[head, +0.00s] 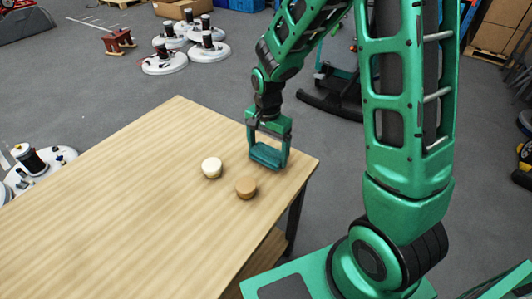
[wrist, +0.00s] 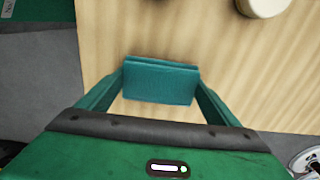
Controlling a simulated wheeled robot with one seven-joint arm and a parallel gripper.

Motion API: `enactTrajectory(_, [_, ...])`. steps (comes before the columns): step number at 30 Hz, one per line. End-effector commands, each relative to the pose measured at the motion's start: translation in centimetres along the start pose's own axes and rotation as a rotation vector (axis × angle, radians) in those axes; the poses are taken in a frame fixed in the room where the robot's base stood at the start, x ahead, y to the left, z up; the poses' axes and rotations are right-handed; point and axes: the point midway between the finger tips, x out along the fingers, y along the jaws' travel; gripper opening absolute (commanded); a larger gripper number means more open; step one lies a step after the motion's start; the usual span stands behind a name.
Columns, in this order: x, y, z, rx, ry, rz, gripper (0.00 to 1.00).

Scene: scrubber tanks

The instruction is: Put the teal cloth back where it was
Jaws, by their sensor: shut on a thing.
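The teal cloth (head: 267,156) is a small folded block between the two fingers of my gripper (head: 268,158), near the right corner of the wooden table (head: 120,190). In the wrist view the cloth (wrist: 160,81) spans the gap between the fingertips (wrist: 158,84), with its fold edge at the top. My gripper is shut on it. The cloth is at or just above the tabletop; I cannot tell whether it touches.
A cream round cup-like thing (head: 211,168) and a tan one (head: 246,187) stand on the table left of and in front of my gripper. The table's left part is clear. Several white round scrubber bases (head: 165,62) stand on the grey floor behind.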

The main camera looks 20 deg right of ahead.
Motion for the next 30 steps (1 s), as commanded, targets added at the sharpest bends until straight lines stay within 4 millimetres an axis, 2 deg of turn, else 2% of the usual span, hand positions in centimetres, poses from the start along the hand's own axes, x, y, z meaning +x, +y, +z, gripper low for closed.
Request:
enactTrajectory(3, [0.8,0.0,0.0,0.000,0.000,0.000,0.57])
enactTrajectory(13, [1.0,0.0,0.0,0.000,0.000,-0.001,0.57])
enactTrajectory(14, [1.0,0.0,0.0,0.001,0.001,-0.001,0.87])
enactTrajectory(15, [1.0,0.0,0.0,0.001,0.001,-0.001,0.97])
enactTrajectory(16, [1.0,0.0,0.0,0.001,0.001,-0.001,1.00])
enactTrajectory(25, [0.6,-0.1,0.0,0.001,0.001,-0.002,1.00])
enactTrajectory(30, [-1.6,-0.2,-0.1,0.001,0.003,-0.006,1.00])
